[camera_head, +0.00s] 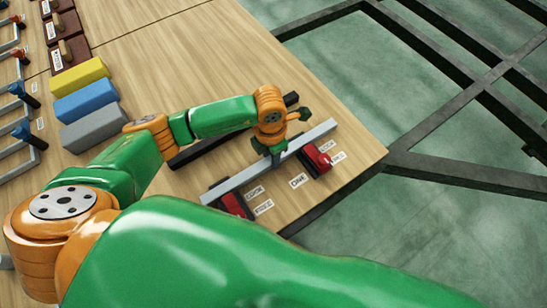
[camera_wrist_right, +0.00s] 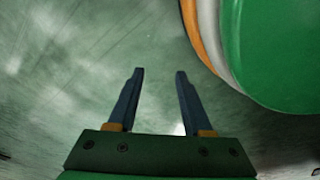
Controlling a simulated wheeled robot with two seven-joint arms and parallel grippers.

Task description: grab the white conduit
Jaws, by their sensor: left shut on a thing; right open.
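The white conduit (camera_head: 236,181) is a long, straight, pale grey-white bar near the table's right corner. My right gripper (camera_wrist_right: 159,74) is open and empty in the right wrist view, over the green floor.
A dark bar (camera_head: 207,149) lies behind the conduit, partly under my left arm. Yellow (camera_head: 80,80), blue (camera_head: 86,101) and grey (camera_head: 94,128) blocks stand at the left. Small printed labels lie by the holders. Dark floor beams (camera_head: 465,170) run beyond the table edge.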

